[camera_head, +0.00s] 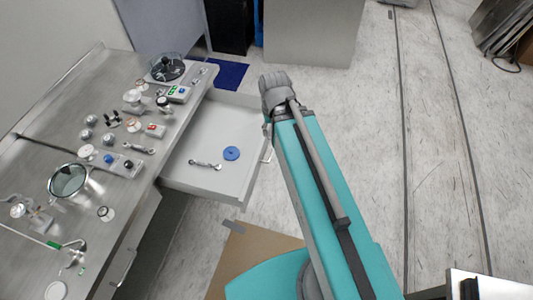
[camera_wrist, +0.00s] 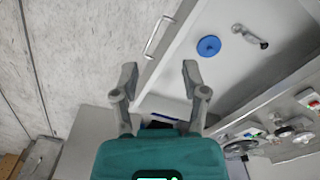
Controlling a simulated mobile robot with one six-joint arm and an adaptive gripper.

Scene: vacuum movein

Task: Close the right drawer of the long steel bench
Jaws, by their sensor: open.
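The long steel bench (camera_head: 45,170) stands at the left in the head view. Its right drawer (camera_head: 240,120) is pulled out, jutting toward my arm. Inside lie a blue disc (camera_head: 231,153) and a small metal fitting (camera_head: 205,165). The drawer's bar handle (camera_head: 267,148) is on its front face, partly behind my arm. In the wrist view, my gripper (camera_wrist: 159,68) is open and empty, its two fingers apart. The handle (camera_wrist: 160,37) shows beyond the fingertips, with the drawer (camera_wrist: 228,75) to the right. In the head view my fingers are hidden behind the wrist.
The bench top carries several valves, gauges and a round glass port (camera_head: 68,180). Another bench front with a handle (camera_head: 123,268) is shut below. A brown board (camera_head: 255,252) lies on the floor. A grey cabinet (camera_head: 313,30) stands behind.

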